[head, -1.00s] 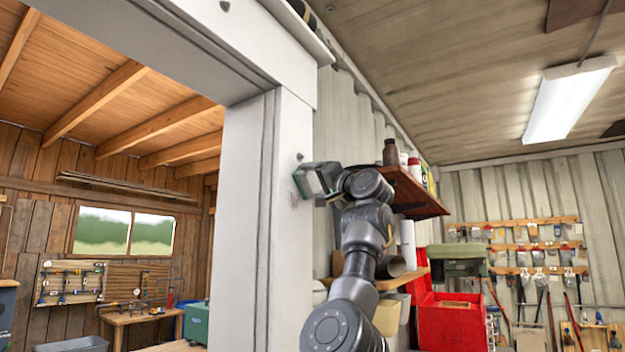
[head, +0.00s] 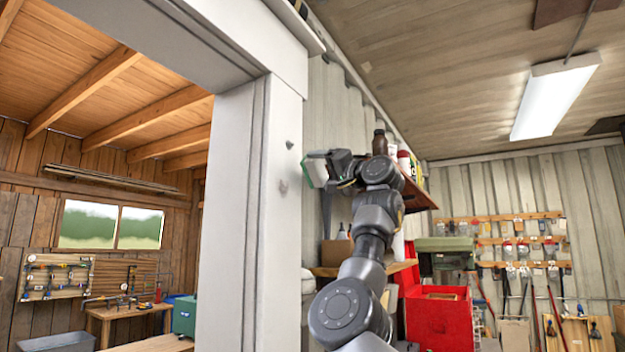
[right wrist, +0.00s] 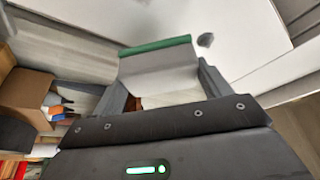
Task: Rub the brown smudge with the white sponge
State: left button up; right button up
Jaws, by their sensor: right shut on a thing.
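My right gripper (head: 336,163) is raised beside the white door post and is shut on the white sponge (head: 317,168). In the right wrist view the sponge (right wrist: 160,75) sits between the two fingers, with its green layer facing outward. The green face is close to the post; I cannot tell if it touches. A dark spot (head: 289,145) is on the post, up and left of the sponge, and a paler grey mark (head: 283,186) is lower. The right wrist view shows one grey smudge (right wrist: 205,40) just beyond the sponge's green edge. These marks look grey, not clearly brown. My left gripper is out of view.
A wooden shelf (head: 417,194) with bottles and cans stands close behind my right gripper. A lower shelf (head: 338,270) and a red box (head: 440,317) are below. The white door post (head: 275,250) borders an open doorway to a wood-walled room.

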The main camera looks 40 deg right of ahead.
jog(key=shift+s+d, duration=0.2)
jog(key=shift+s, duration=0.55)
jog(key=shift+b, duration=0.3)
jog(key=shift+s+d+b, duration=0.25)
jog(key=shift+s+b, duration=0.35)
jog(key=shift+s, duration=0.3)
jog(key=shift+s+d, duration=0.2)
jog(key=shift+s, duration=0.4)
jog(key=shift+w, duration=0.15)
